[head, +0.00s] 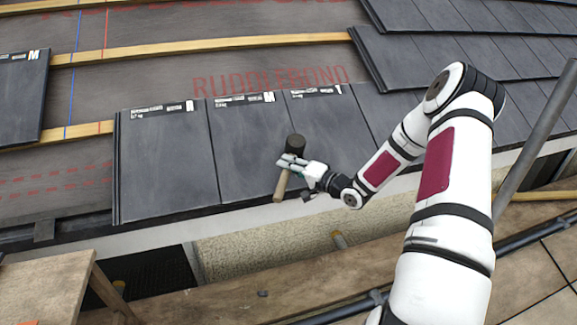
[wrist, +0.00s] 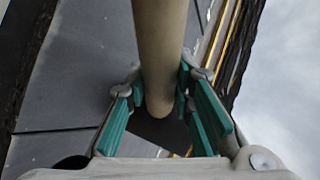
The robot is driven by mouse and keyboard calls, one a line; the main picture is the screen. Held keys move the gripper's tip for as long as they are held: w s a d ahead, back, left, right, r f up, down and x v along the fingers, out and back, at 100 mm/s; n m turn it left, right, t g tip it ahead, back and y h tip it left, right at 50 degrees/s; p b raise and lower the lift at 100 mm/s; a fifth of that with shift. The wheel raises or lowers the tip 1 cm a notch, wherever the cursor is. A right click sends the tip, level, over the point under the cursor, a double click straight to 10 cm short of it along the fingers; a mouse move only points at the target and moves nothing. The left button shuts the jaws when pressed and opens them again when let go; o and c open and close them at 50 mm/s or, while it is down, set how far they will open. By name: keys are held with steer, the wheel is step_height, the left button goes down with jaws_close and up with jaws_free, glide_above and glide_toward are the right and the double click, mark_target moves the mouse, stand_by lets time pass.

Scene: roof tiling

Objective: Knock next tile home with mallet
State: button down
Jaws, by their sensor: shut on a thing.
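In the wrist view the pale handle (wrist: 159,60) passes between the green finger pads of my gripper (wrist: 160,100). Labelled dark tiles lie side by side along the eave: a left one (head: 165,160), a middle one (head: 240,140) and a right one (head: 325,115). Whether the mallet touches a tile cannot be told.
Wooden battens (head: 200,48) run across grey underlay with red print. A separate dark tile (head: 20,95) lies at the far left. Laid tiles (head: 450,60) cover the upper right. A grey scaffold pole (head: 535,135) slants at the right. A wooden board (head: 45,290) stands at the lower left.

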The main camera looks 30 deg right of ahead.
steer(key=s+a+r+p, duration=0.1)
steer(key=s+r+p, duration=0.2)
steer(key=r+p, duration=0.2)
steer(key=shift+s+a+r+p, duration=0.15)
steer(key=shift+s+r+p, duration=0.25)
steer(key=shift+r, duration=0.5)
steer(key=s+a+r+n+g+y, duration=0.4)
steer(key=s+a, duration=0.3)
steer(key=a, duration=0.4)
steer(key=s+a+r+n+g+y, duration=0.4)
steer(key=s+a, duration=0.3)
steer(key=a, duration=0.4)
step_height(320, 180, up, 21)
steer(key=m+t+h+p, duration=0.4)
steer(key=m+t+p, duration=0.1)
steer(key=p, duration=2.3)
steer(key=shift+w+d+m+t+p, duration=0.2)
steer(key=shift+m+t+p, duration=0.15)
steer(key=shift+t, duration=0.35)
